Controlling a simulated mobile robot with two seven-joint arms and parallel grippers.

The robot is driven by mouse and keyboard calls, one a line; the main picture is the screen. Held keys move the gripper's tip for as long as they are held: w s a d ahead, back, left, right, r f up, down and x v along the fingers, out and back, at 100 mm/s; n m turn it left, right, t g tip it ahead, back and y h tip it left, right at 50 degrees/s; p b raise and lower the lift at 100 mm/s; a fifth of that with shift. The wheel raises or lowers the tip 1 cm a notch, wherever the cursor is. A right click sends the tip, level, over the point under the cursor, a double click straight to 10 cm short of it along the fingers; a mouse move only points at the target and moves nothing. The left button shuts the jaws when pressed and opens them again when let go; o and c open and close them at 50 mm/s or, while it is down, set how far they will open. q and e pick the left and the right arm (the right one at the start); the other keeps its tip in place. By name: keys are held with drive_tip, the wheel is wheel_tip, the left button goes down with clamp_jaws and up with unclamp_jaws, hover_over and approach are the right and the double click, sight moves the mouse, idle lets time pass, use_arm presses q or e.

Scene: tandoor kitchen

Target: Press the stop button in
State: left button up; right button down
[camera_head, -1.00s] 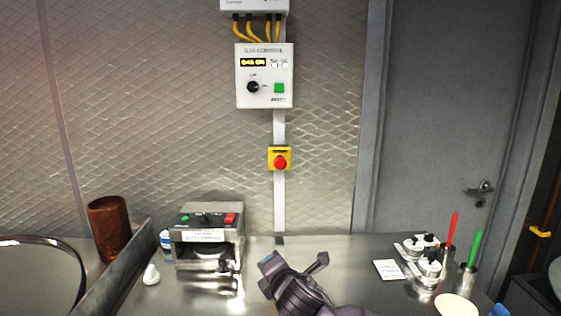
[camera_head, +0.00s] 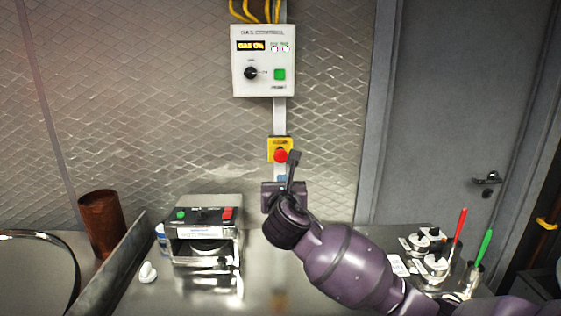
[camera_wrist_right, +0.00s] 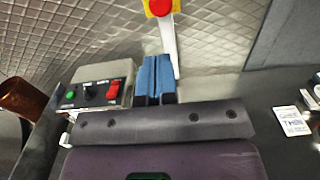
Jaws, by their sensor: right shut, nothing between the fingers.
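The stop button is a round red mushroom head (camera_head: 281,155) on a yellow box (camera_head: 272,146) fixed to the wall, below the gas control panel. In the right wrist view the red button (camera_wrist_right: 159,7) is cut by the top edge. My right gripper (camera_head: 282,179) is just below the button in the head view, partly hidden behind my own wrist. Its blue fingers (camera_wrist_right: 158,60) are shut together and empty, and point up towards the wall. A gap shows between the fingertips and the button in the wrist view. My left gripper is not in view.
The gas control panel (camera_head: 263,61) has a black knob and a green button. A metal machine (camera_head: 203,235) with green and red switches stands on the steel counter (camera_head: 272,290). A brown cup (camera_head: 102,224) stands left. Jars (camera_head: 433,267) and red and green handles stand right.

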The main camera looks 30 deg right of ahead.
sight(280, 158)
drive_tip(key=p+x, duration=0.1)
drive_tip(key=x, duration=1.2)
drive_tip(key=shift+w+p, duration=0.15)
drive_tip(key=shift+p, duration=0.25)
drive_tip(key=shift+w+d, duration=0.25)
drive_tip(key=shift+w, duration=0.1)
